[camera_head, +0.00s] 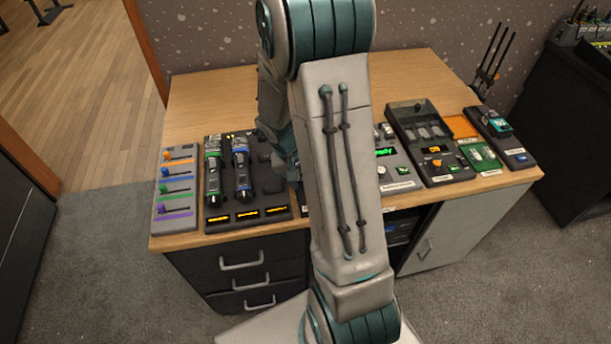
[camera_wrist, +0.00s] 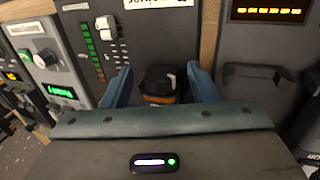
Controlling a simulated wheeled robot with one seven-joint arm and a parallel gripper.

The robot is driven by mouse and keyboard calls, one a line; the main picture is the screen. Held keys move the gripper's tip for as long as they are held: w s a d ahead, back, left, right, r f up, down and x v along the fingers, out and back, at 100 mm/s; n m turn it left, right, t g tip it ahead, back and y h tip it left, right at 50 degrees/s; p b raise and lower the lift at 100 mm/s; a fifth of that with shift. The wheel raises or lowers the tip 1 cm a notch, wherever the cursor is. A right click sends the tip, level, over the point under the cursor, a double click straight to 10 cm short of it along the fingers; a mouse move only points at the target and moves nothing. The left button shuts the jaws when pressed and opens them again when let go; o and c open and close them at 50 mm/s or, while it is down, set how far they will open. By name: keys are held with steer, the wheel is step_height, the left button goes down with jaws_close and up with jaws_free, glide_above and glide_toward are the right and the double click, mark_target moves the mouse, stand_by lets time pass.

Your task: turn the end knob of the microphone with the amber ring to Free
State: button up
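The microphone with the amber ring (camera_wrist: 160,98) is between the two blue fingers of my gripper (camera_wrist: 160,82) in the wrist view. Its round black end shows; the rest is hidden by my gripper body. No knob marking can be read. In the head view my arm hides the gripper and this microphone. The charging tray (camera_head: 209,222) holds a green-ringed microphone (camera_head: 213,170) and a blue-ringed microphone (camera_head: 242,170). Its third bay is empty; an empty bay also shows in the wrist view (camera_wrist: 262,82).
A fader panel (camera_head: 174,190) with coloured sliders stands at the left of the wooden desk (camera_head: 205,98). Right of my arm are a device with a green display (camera_head: 397,170), a taller console (camera_head: 428,145) and small boxes. The desk's back left is clear.

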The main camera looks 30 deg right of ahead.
steer(key=v, duration=1.4)
steer(key=shift+p, duration=0.3)
